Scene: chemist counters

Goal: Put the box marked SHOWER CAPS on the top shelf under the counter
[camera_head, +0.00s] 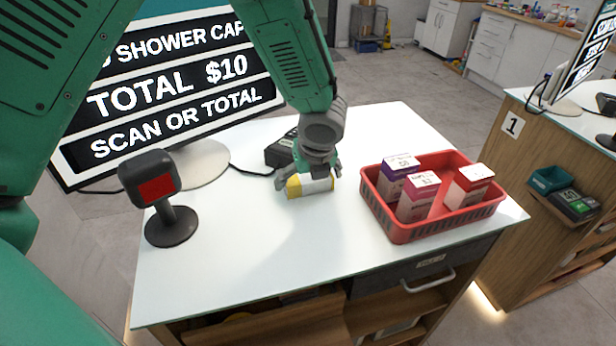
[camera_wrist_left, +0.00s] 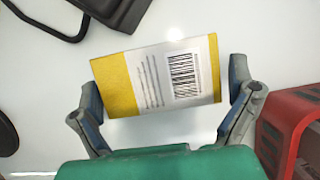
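A yellow and white box (camera_head: 310,186) lies on the white counter top (camera_head: 270,235). In the left wrist view the box (camera_wrist_left: 160,76) shows a barcode and small print; no SHOWER CAPS lettering is readable on it. My left gripper (camera_head: 308,180) is down at the box, with one finger on either side. In the left wrist view the left gripper (camera_wrist_left: 168,100) looks open, with a small gap at the box's right edge. Wooden shelving (camera_head: 270,327) shows under the counter's front edge, its inside mostly hidden. My right gripper is not in view.
A red basket (camera_head: 400,232) with several boxes stands right of the gripper. A scanner on a stand (camera_head: 170,225) is at the left, before a large screen (camera_head: 180,80) reading SHOWER CAP. A black device (camera_head: 280,152) sits behind the box. A drawer (camera_head: 425,270) is under the basket.

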